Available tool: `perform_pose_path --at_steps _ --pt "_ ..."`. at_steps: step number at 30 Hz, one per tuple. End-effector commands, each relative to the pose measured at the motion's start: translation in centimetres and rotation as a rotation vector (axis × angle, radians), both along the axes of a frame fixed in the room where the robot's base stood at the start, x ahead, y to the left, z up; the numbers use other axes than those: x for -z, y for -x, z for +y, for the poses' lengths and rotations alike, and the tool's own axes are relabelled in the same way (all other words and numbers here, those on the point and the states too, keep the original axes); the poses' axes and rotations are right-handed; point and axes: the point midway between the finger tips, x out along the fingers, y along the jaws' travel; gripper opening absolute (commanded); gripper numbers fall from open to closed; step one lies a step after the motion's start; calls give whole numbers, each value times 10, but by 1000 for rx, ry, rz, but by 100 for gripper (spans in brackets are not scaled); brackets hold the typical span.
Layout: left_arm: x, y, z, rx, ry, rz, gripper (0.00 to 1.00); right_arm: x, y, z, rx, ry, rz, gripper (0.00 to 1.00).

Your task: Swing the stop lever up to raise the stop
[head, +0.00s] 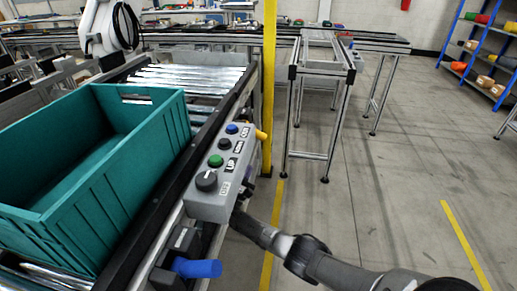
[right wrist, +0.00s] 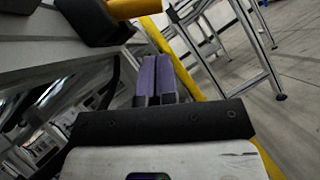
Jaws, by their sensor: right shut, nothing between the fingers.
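Two levers show by the conveyor in the head view. A yellow lever (head: 262,135) sticks out to the right at the far end of the grey button box (head: 222,172). A blue lever (head: 197,268) points right from a dark bracket at the lower middle. I cannot tell from labels which one is the stop lever. My right gripper (head: 249,187) is beside and below the box, mostly hidden by it. In the right wrist view its purple finger pads (right wrist: 155,78) are together and empty, with a yellow-orange bar (right wrist: 134,9) just beyond them, apparently the yellow lever. My left gripper is not seen.
A teal crate (head: 95,165) stands on the roller conveyor at the left. A yellow post (head: 268,90) rises close behind the box. An aluminium frame stand (head: 318,115) is further back. The floor on the right is open.

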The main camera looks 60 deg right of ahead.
Motion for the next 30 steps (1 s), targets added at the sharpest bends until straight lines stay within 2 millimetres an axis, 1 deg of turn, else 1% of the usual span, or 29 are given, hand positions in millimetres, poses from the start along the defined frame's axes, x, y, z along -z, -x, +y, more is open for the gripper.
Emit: perform_pose_path --at_steps 5,8,11,21,27,30 --pt "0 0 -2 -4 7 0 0 0 0 0 -1 -2 -2 0" --pt "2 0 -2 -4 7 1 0 -1 0 -4 -1 -2 -2 0" --pt "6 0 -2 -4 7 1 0 -6 -1 -14 -1 -1 -3 0" --pt "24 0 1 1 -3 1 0 -31 -4 -60 0 -1 -3 0" --pt "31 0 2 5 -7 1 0 -42 -6 -78 -1 -1 -4 0" --pt "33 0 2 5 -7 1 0 -45 -6 -83 -1 -3 -3 0"
